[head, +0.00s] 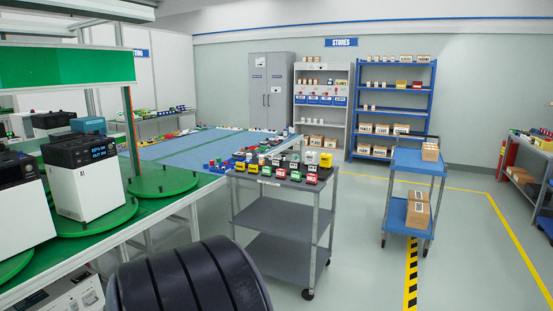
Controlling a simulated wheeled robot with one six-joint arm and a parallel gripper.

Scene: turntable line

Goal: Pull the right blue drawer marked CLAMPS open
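A row of small blue drawers (327,100) sits in the light grey shelf unit at the back wall, left of the blue rack. The rightmost blue drawer (340,100) is at the right end of this row and looks closed. The drawers carry pale labels, but the lettering is too small to read, so I cannot tell which says CLAMPS. My gripper is not in view. A dark ribbed shape, probably part of my own arm, fills the bottom left foreground, far from the drawers.
A grey cart (275,243) loaded with small coloured bins stands between me and the shelf. A blue trolley (420,166) with boxes is to its right. A green-topped workbench (105,228) runs along the left. Open floor (355,215) lies between cart and trolley.

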